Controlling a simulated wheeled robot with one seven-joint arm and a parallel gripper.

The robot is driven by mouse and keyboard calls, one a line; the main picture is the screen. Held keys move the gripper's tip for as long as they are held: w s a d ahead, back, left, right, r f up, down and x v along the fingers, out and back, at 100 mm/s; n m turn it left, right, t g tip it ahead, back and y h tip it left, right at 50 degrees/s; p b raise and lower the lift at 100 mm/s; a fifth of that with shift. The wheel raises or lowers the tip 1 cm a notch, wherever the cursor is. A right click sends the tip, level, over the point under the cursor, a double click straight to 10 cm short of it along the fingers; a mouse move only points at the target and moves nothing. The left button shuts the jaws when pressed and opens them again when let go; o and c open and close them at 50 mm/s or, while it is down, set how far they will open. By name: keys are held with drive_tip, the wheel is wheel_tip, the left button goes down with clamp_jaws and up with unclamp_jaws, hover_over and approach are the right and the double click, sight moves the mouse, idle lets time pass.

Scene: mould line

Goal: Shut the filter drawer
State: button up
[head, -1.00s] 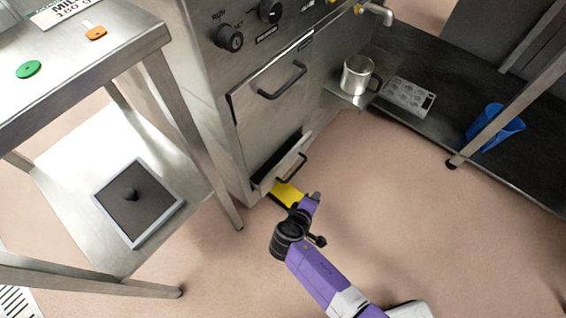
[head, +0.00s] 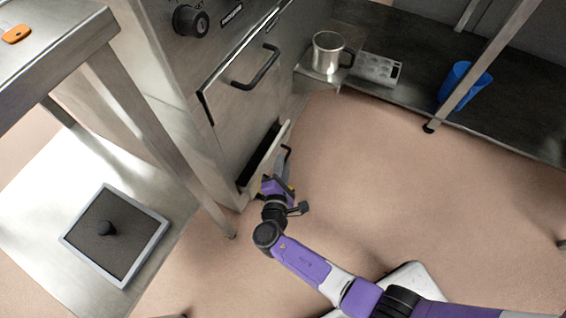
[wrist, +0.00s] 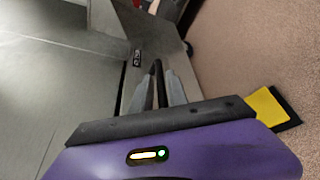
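The filter drawer (head: 262,160) is low on the steel machine and stands part-way out, with a dark gap behind its front. It also shows in the wrist view (wrist: 150,45). Its black bar handle (wrist: 158,82) lies between the two fingers of my gripper (wrist: 160,90). The fingers are close on either side of the bar; whether they clamp it I cannot tell. In the head view my gripper (head: 283,160) is at the drawer front and partly hides the handle.
An upper drawer handle (head: 257,68) is above. A steel table (head: 135,115) with a lower shelf stands left. A metal mug (head: 327,52) and a blue cup (head: 461,84) are at right. Floor to the right is clear.

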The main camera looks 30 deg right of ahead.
drive_tip(key=shift+w+d+f, duration=0.15)
drive_tip(key=shift+w+d, duration=0.3)
drive_tip(key=shift+w, duration=0.05)
clamp_jaws()
idle(1.2)
